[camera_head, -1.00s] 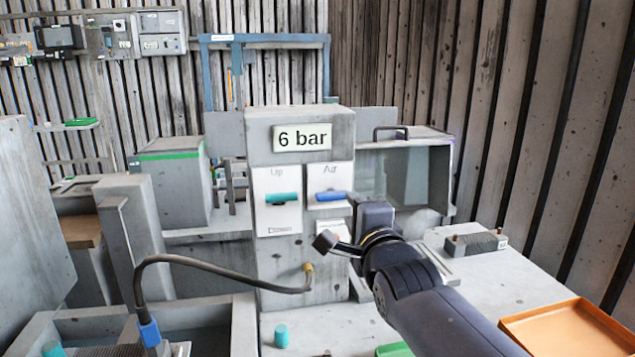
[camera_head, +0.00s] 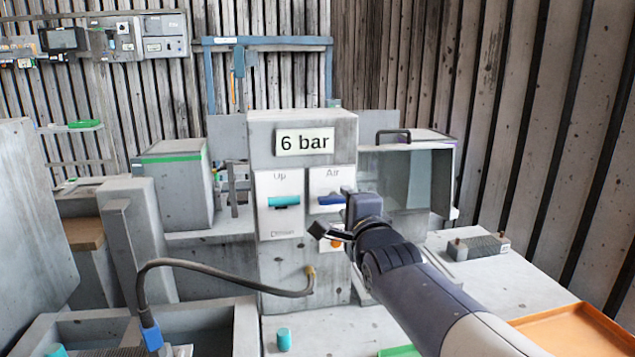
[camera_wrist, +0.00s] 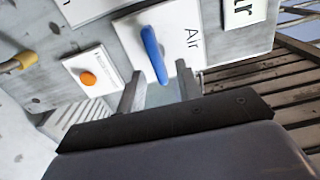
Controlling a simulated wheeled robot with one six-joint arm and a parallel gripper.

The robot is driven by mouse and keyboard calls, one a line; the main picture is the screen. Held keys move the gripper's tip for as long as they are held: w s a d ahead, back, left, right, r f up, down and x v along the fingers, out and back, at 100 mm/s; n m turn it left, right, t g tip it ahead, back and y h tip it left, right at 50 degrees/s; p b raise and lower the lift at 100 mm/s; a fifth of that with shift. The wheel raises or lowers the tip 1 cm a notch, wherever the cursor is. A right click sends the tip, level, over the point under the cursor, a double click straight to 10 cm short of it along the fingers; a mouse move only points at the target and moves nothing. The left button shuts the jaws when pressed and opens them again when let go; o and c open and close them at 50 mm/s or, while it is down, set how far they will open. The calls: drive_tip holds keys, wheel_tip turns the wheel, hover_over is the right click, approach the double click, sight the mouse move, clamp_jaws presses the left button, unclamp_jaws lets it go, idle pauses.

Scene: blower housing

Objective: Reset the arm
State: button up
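My arm (camera_head: 385,262) reaches in from the lower right toward the grey control box. My gripper is in front of the box, just below the blue Air lever (camera_head: 331,200). In the wrist view my gripper (camera_wrist: 160,88) has its two fingers apart with a gap between them, and nothing is held. The blue Air lever (camera_wrist: 153,54) is just beyond the fingertips, on its white plate, and does not sit clearly between them. Whether a finger touches it I cannot tell.
The control box carries a "6 bar" sign (camera_head: 304,142) and a teal Up lever (camera_head: 284,201). An orange button (camera_wrist: 88,78) is below the Air plate. A hose (camera_head: 220,270) bends out to the left. An orange tray (camera_head: 580,330) lies at the lower right.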

drive_tip(key=s+d, duration=0.2)
drive_tip(key=s, duration=0.8)
drive_tip(key=w+a+n+b, duration=0.1)
drive_tip(key=w+n, duration=0.3)
drive_tip(key=w, duration=0.6)
drive_tip(key=shift+a+r+n, duration=0.3)
drive_tip(key=shift+a+r, duration=0.1)
drive_tip(key=shift+a, duration=0.2)
drive_tip(key=shift+w, duration=0.1)
